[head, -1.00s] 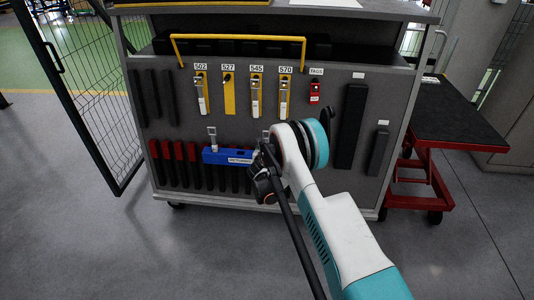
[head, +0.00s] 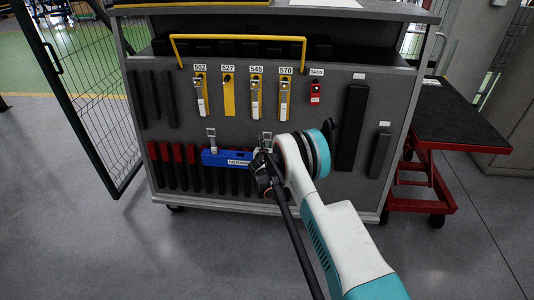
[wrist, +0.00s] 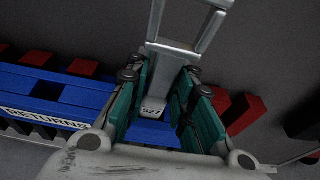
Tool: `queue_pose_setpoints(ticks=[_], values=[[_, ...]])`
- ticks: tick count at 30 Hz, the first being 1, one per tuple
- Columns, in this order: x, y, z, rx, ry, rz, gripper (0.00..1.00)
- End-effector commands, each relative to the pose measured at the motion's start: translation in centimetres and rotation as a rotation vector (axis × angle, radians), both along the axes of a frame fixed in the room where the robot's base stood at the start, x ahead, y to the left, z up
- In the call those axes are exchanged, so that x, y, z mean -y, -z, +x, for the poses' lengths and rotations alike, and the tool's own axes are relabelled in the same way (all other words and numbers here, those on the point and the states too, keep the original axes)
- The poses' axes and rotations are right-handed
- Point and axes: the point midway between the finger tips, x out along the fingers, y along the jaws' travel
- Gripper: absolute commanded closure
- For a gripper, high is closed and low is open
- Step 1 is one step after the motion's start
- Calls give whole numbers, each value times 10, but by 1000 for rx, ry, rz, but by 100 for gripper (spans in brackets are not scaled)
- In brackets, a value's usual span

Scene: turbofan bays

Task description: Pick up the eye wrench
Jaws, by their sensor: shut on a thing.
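The eye wrench (wrist: 167,62) is a grey metal tool with a flat shank marked 527 and an open, frame-like end. In the wrist view my gripper (wrist: 164,82) is shut on its shank, with the green finger pads on both sides. In the head view the wrench's top end (head: 266,138) shows just above my gripper (head: 262,166). The wrench is at the right part of the blue RETURNS holder (head: 226,158).
Another grey tool (head: 212,140) stands in the holder's left part. Yellow slots 502 (head: 201,92), 545 (head: 256,97) and 570 (head: 285,98) hold tools; the yellow 527 plate (head: 228,97) shows no wrench. Red-topped black bars line the lower panel. A red cart (head: 440,180) stands at right.

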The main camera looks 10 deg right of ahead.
Motion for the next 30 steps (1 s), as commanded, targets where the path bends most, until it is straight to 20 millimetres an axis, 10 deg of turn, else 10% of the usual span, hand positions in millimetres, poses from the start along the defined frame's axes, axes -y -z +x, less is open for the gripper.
queue_pose_setpoints(ticks=[14, 30], values=[[0, -29, 0, 0, 0, 0, 100], [0, -153, 0, 0, 0, 0, 100]])
